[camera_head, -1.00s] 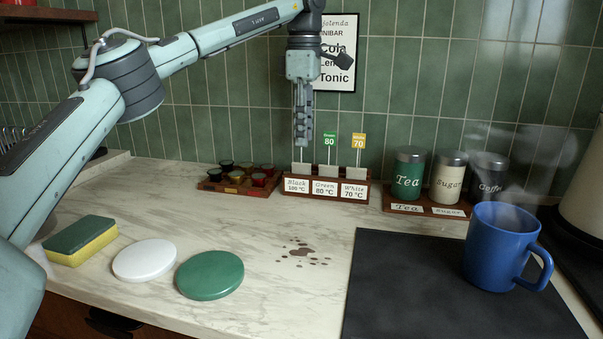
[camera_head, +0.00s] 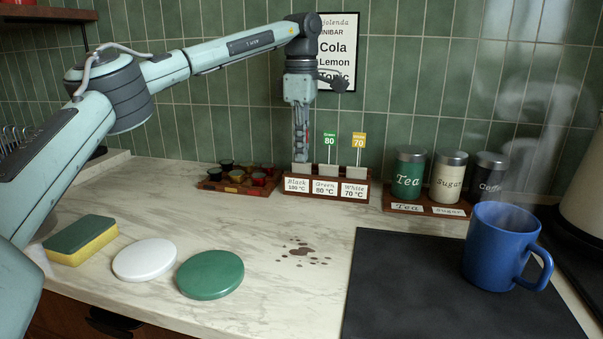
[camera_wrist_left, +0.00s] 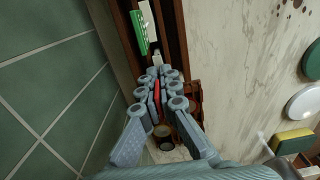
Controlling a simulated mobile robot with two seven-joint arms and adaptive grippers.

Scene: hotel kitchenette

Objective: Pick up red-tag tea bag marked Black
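The red tag of the Black tea bag (camera_wrist_left: 157,90) shows as a thin red strip between the fingers in the left wrist view. In the head view my left gripper hides most of it. My left gripper (camera_head: 300,160) points straight down behind the Black label (camera_head: 297,185) of the wooden tea rack (camera_head: 327,197). In the wrist view its fingers (camera_wrist_left: 158,98) are close together on both sides of the red strip. I cannot tell whether they touch it. The tea bag's lower part is hidden in the rack. My right gripper is out of view.
The green tag (camera_head: 329,140) and yellow tag (camera_head: 359,140) stand right of the gripper. A capsule tray (camera_head: 238,186) is to the left, canisters (camera_head: 408,174) to the right. A steaming blue mug (camera_head: 497,247) stands on the dark mat (camera_head: 410,285). The front counter around the brown stain (camera_head: 302,251) is open.

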